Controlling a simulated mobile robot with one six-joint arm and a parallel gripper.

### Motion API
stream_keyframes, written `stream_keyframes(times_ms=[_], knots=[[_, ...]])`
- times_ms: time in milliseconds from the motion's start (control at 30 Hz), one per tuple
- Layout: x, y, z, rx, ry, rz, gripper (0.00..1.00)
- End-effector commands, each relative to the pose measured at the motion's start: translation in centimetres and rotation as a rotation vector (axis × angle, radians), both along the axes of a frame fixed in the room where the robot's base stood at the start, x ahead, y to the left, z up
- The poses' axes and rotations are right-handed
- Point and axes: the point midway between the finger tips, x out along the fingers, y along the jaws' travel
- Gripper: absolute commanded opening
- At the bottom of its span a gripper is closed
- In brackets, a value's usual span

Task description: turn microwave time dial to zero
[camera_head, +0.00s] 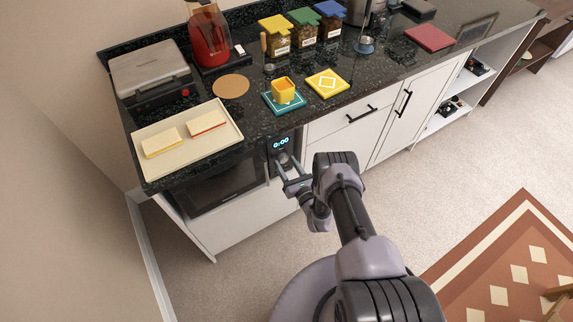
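The microwave (222,188) is built in under the dark countertop at the left, with a dark door and a control panel on its right side. Its lit display (282,143) reads 0:00. The time dial (284,158) sits just below the display and is partly hidden by my gripper. My gripper (287,167) is at the panel, with its fingertips at or around the dial. The fingers look spread, but whether they touch the dial is too small to tell.
Above the panel, the countertop (245,128) holds a cream tray (172,164) with two sandwich-like blocks, a yellow cup (283,91) on a teal coaster, and several lidded jars. White cabinets (385,125) with black handles stand to the right. The carpet (440,175) is clear there.

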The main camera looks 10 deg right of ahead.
Motion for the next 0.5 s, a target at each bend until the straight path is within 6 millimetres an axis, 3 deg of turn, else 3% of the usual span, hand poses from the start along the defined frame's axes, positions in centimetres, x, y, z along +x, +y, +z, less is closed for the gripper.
stream_keyframes(times_ms=[333, 500], knots=[[-0.1, 0.0, 0.0, 0.001, 0.0, 0.0, 0.58], [-2.4, -0.7, 0.3, 0.001, 0.003, -0.002, 0.58]])
